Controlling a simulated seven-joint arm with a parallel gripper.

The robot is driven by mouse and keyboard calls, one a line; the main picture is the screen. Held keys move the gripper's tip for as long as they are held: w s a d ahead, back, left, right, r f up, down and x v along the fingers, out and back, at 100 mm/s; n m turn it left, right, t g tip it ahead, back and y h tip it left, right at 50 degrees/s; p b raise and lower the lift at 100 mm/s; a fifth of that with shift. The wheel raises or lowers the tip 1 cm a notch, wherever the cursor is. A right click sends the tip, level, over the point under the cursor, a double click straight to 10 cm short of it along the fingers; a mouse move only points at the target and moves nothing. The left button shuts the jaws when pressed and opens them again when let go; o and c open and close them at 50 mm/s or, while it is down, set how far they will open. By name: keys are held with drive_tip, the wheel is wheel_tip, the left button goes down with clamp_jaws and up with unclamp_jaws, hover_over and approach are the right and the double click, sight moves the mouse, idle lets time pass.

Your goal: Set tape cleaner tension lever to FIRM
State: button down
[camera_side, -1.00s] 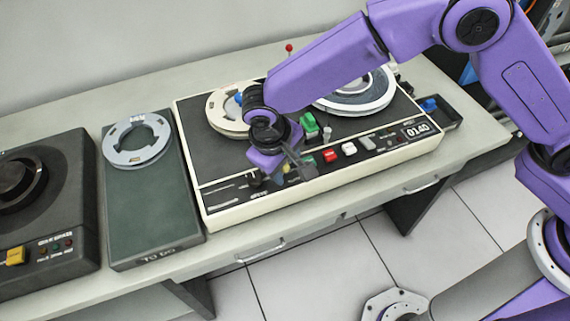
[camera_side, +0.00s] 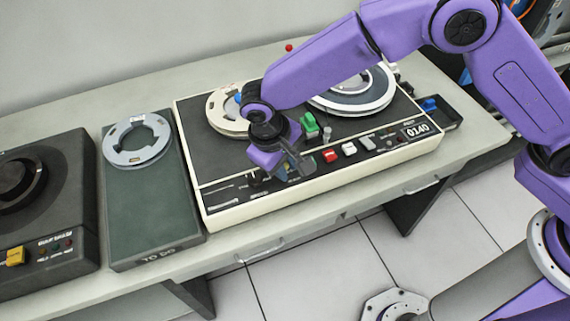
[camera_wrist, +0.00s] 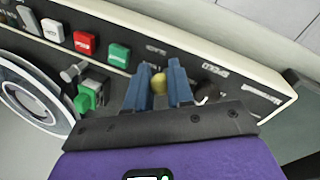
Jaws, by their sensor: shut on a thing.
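The cleaner is a wide black-topped machine with cream sides (camera_side: 226,215) on the bench. My gripper (camera_side: 299,170) is low over the left half of its front control strip. In the wrist view my gripper (camera_wrist: 160,84) has its two blue-grey fingers on either side of a small yellow knob (camera_wrist: 158,84) and is shut on it. The knob looks like the end of a lever. Its stem and slot are hidden by the fingers, and the lettering beside it is too blurred to read, so I cannot tell its setting.
Green (camera_wrist: 118,55), red (camera_wrist: 85,42) and white (camera_wrist: 52,30) buttons are in a row close to my fingers. A green block (camera_side: 309,125) and a dark knob (camera_wrist: 207,92) are also near. A grey reel (camera_side: 122,157) lies on the green pad at left.

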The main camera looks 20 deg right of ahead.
drive_tip(key=w+g, duration=0.1)
drive_tip(key=g, duration=0.1)
drive_tip(key=w+g, duration=0.1)
drive_tip(key=g, duration=0.1)
drive_tip(key=shift+w+r, duration=0.1)
drive_tip(key=shift+w, duration=0.05)
drive_tip(key=shift+w+n+g, duration=0.2)
drive_tip(key=shift+w+g, duration=0.1)
drive_tip(key=shift+g, duration=0.4)
drive_tip(key=shift+w+n+g, duration=0.2)
drive_tip(key=shift+w+g, duration=0.1)
drive_tip(key=shift+g, duration=0.4)
drive_tip(key=shift+w, duration=0.1)
drive_tip(key=c, duration=1)
unclamp_jaws()
drive_tip(key=shift+c, duration=0.2)
